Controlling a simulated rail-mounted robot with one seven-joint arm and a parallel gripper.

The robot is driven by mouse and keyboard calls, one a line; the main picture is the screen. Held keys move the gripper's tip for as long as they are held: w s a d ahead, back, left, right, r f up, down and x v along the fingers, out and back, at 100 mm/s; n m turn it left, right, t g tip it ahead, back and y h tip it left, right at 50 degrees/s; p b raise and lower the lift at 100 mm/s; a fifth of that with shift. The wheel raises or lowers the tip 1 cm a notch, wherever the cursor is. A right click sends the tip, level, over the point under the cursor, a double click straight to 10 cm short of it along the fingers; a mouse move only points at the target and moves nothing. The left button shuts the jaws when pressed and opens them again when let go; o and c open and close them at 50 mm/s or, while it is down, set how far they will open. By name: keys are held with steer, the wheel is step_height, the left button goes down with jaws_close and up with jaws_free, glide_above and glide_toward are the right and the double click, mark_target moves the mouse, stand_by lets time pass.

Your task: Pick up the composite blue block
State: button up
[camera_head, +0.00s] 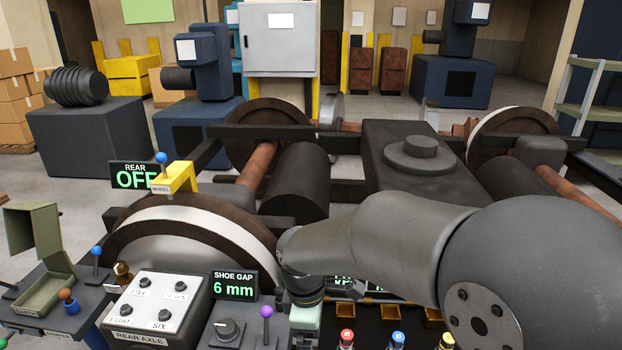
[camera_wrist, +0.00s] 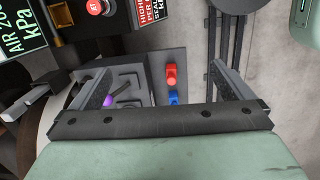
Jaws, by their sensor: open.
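In the wrist view a small blue block (camera_wrist: 173,97) sits on a grey surface, against or very near a red piece (camera_wrist: 171,75); I cannot tell whether the two are joined. My gripper (camera_wrist: 162,68) is open, with one finger on each side of them and nothing between the fingers that I can see held.
A purple-knobbed lever (camera_head: 267,312) stands beside the shoe gap display (camera_head: 234,285), close to my gripper. A red button (camera_wrist: 98,6) shows in the wrist view. Several capped items, one with a red cap (camera_head: 347,337), stand at the front. The wheel (camera_head: 190,240) rises behind.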

steer(key=s+d+r+m, duration=0.2)
steer(key=s+d+m, duration=0.5)
steer(key=d+m, duration=0.1)
steer(key=shift+d+r+m, duration=0.3)
steer(key=shift+d+r, duration=0.05)
steer(key=shift+d, duration=0.35)
steer(key=s+d+m, duration=0.1)
steer(key=s+m, duration=0.1)
steer(key=s+d+m, duration=0.1)
steer(key=s+m, duration=0.1)
steer(key=s+d+m+y, duration=0.1)
steer(key=s+d+m, duration=0.1)
steer(key=s, duration=0.1)
steer(key=shift+d+f+m, duration=0.1)
steer(key=shift+m, duration=0.3)
steer(key=shift+c, duration=0.7)
steer(key=shift+s+d+m, duration=0.1)
steer(key=shift+s+m, duration=0.2)
steer(key=shift+m, duration=0.1)
steer(key=c, duration=0.5)
steer(key=shift+s+f, duration=0.1)
steer(key=c, duration=0.4)
